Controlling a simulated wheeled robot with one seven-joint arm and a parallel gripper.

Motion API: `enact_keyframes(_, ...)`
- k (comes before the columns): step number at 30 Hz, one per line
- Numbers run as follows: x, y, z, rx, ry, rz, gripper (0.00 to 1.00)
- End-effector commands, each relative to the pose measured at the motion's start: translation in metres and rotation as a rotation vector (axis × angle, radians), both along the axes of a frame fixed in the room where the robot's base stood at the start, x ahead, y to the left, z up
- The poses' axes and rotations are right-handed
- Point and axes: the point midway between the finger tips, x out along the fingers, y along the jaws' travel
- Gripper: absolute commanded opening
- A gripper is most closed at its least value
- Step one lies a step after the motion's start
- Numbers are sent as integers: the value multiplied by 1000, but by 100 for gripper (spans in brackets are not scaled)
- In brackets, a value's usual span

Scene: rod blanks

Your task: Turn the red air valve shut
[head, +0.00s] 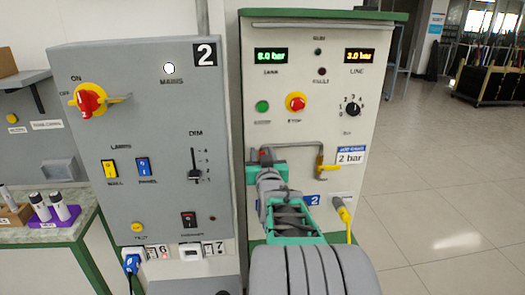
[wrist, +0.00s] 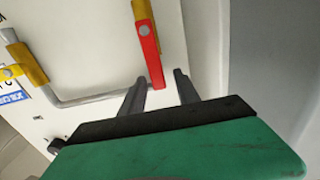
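The red valve lever (wrist: 150,55) sits on a yellow valve body (wrist: 141,10) in the wrist view. Its free end reaches down to the gap between my fingertips. My gripper (wrist: 160,80) is open, with a finger on either side of the lever's end and a visible gap on both sides. In the head view my gripper (head: 263,159) is at the left end of the grey pipe (head: 292,145) on the right cabinet. Only a small red part of the lever (head: 265,154) shows there; my gripper hides the rest of the valve.
Displays read 8.0 bar (head: 271,56) and 3.0 bar (head: 360,55). A grey panel (head: 160,140) with switches stands close on the left. The floor at right is clear.

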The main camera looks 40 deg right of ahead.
Motion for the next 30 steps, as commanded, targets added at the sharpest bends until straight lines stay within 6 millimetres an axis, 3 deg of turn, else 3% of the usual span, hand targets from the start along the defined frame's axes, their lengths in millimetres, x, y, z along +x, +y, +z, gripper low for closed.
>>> enact_keyframes(8, 1, -2, 0, 0, 0, -2, 37)
enact_keyframes(22, 1, -3, 0, -1, 1, -3, 0)
enact_keyframes(30, 1, -3, 0, -1, 1, -3, 0)
